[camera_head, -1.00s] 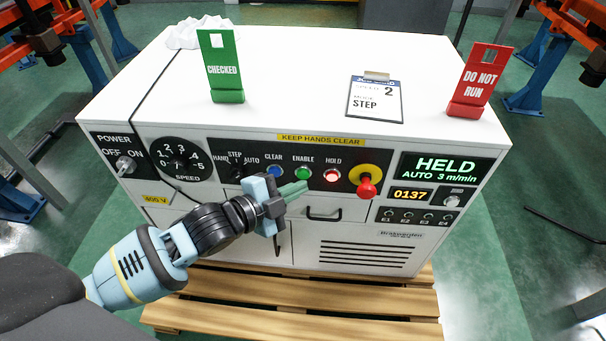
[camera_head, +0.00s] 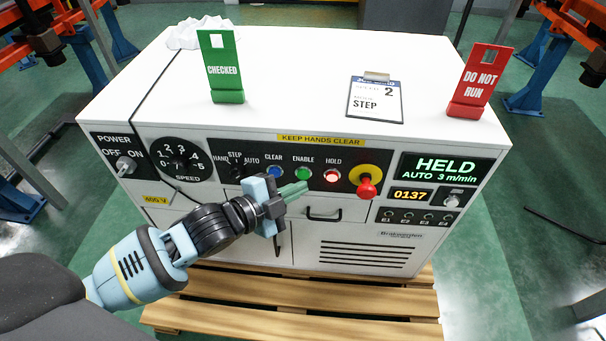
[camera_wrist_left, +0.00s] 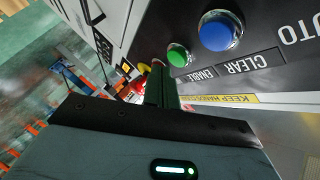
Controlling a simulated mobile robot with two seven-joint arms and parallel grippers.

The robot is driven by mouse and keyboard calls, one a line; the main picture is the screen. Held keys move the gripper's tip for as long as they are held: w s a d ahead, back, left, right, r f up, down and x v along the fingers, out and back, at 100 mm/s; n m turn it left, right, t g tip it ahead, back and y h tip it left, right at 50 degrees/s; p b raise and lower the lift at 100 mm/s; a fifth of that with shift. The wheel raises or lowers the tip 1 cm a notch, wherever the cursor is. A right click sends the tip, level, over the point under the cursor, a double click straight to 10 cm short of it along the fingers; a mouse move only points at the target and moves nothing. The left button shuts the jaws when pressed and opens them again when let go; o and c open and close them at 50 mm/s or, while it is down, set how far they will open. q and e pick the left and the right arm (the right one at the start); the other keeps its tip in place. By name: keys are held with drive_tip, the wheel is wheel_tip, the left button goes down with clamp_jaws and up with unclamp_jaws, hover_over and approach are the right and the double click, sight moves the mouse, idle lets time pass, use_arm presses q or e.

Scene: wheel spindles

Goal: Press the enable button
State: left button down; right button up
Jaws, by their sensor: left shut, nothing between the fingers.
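The green enable button (camera_head: 303,174) sits on the black panel of the white machine, between the blue clear button (camera_head: 275,172) and the lit red hold button (camera_head: 332,176). It also shows in the left wrist view (camera_wrist_left: 178,55), beside the larger-looking blue button (camera_wrist_left: 220,32). My left gripper (camera_head: 304,187) is shut and empty, its green fingertips just below and in front of the enable button. In the wrist view its fingers (camera_wrist_left: 162,88) point toward the panel near the green button. Whether they touch it cannot be told. My right gripper is not in view.
A red mushroom knob (camera_head: 367,187) on a yellow base sticks out right of the hold button. The display (camera_head: 445,169) reads HELD, AUTO 3 m/min. Green (camera_head: 222,70) and red (camera_head: 481,80) signs and a clipboard (camera_head: 375,99) stand or lie on top. A drawer handle (camera_head: 323,216) is below.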

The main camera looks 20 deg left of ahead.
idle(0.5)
use_arm(q)
drive_tip(key=shift+w, duration=0.1)
idle(0.3)
drive_tip(key=shift+w+a, duration=0.1)
drive_tip(key=shift+w, duration=0.2)
drive_tip(key=shift+w, duration=0.15)
idle(0.5)
